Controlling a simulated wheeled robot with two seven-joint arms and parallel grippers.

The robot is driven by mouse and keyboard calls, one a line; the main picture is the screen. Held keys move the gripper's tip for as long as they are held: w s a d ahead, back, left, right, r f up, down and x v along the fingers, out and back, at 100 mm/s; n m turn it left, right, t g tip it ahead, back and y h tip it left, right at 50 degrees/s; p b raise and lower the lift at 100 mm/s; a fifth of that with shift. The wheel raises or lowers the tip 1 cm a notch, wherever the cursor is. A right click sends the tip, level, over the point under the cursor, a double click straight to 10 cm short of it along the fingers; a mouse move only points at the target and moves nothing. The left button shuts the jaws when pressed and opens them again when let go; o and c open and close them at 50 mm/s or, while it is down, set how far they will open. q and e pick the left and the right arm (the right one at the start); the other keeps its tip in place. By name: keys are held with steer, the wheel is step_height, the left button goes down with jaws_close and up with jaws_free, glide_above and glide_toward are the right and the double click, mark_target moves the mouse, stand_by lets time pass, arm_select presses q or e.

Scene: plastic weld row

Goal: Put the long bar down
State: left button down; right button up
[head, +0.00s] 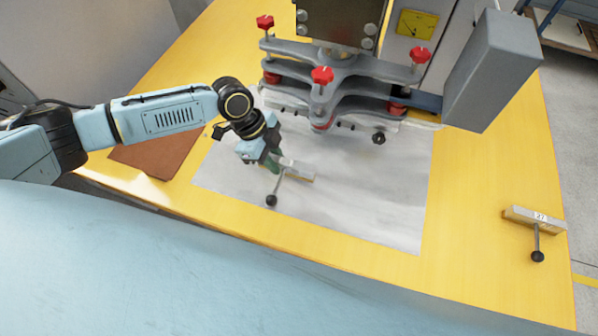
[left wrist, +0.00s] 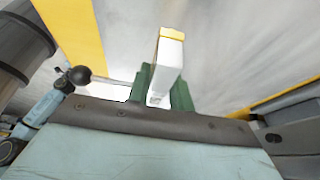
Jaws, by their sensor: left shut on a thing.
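My left gripper (head: 274,163) comes in from the left over the grey sheet. Its green fingers are shut on a pale metal bar (head: 300,172), which I take as the long bar. A thin rod with a black ball knob (head: 271,200) sticks out from the bar toward the front. In the left wrist view the bar (left wrist: 168,68) stands between the green fingers (left wrist: 162,90), with a yellow far end. The knob (left wrist: 80,75) shows at the left there. I cannot tell whether the bar touches the sheet. My right gripper is not in view.
A second bar (head: 535,218) with a label and a black knob lies at the table's right. A grey clamping press (head: 345,72) with red knobs stands behind the sheet (head: 370,205). A brown mat (head: 160,153) lies at the left. The sheet's front right is clear.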

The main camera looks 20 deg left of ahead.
mark_target(298, 165)
arm_select(q)
steer(key=d, duration=0.6)
steer(key=shift+s+f, duration=0.1)
steer(key=shift+f, duration=1.6)
steer(key=shift+f, duration=0.1)
steer(key=c, duration=1.3)
jaws_free()
steer(key=shift+o, duration=0.2)
steer(key=p+v, duration=0.1)
steer(key=v, duration=1)
steer(key=shift+a+r, duration=0.2)
steer(key=shift+r, duration=0.35)
